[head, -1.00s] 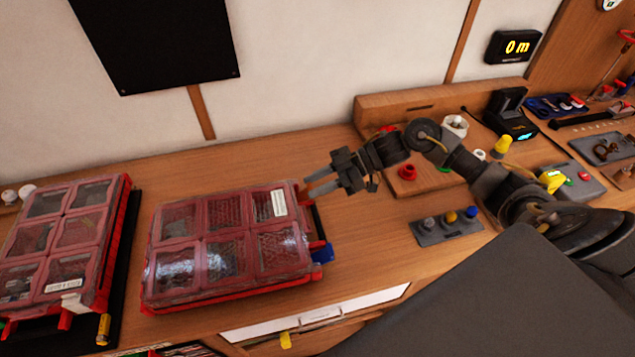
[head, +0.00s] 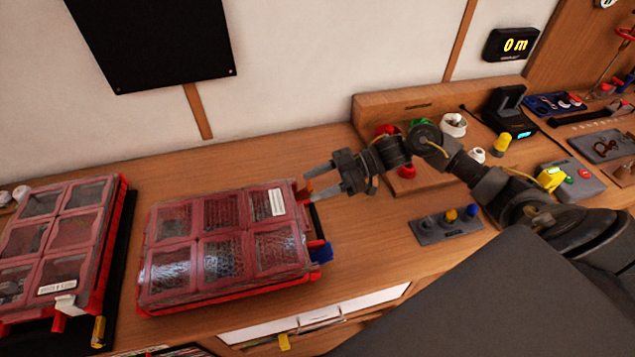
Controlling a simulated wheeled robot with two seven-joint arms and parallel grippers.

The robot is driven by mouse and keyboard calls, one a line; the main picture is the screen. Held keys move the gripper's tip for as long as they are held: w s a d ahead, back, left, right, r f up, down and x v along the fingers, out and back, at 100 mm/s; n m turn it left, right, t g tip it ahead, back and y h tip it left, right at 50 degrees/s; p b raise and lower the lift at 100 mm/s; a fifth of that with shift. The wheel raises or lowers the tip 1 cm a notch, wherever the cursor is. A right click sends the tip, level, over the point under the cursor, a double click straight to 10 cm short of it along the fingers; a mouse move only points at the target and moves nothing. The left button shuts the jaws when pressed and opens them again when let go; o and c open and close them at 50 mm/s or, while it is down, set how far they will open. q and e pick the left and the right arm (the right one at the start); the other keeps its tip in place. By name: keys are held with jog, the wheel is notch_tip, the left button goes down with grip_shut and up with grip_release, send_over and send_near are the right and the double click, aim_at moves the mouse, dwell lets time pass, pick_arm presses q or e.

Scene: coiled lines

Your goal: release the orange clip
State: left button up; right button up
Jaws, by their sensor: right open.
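A red case (head: 222,290) with a clear lid over several compartments lies on the wooden bench. An orange clip (head: 303,190) sits at the upper part of its right edge. A blue clip (head: 321,252) sits lower on the same edge. My right gripper (head: 312,185) is open, with its fingers pointing left at the orange clip. The fingertips are close to the clip, one above and one below in the picture. I cannot tell whether they touch it. My left gripper is not in view.
A second red case (head: 95,285) stands on the left. A panel with several knobs (head: 445,228) lies right of the gripper, and a wooden console with buttons (head: 407,171) stands behind it. Bare bench lies between the case and the knob panel.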

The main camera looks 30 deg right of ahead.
jog(key=b+v, duration=0.2)
jog(key=v, duration=0.7)
jog(key=shift+s+d+b, duration=0.15)
jog(key=shift+d+b, duration=0.2)
jog(key=shift+b, duration=0.05)
jog(key=shift+s+d+r, duration=0.1)
jog(key=shift+d+r, duration=0.1)
jog(key=shift+d, duration=0.25)
jog(key=shift+r, duration=0.1)
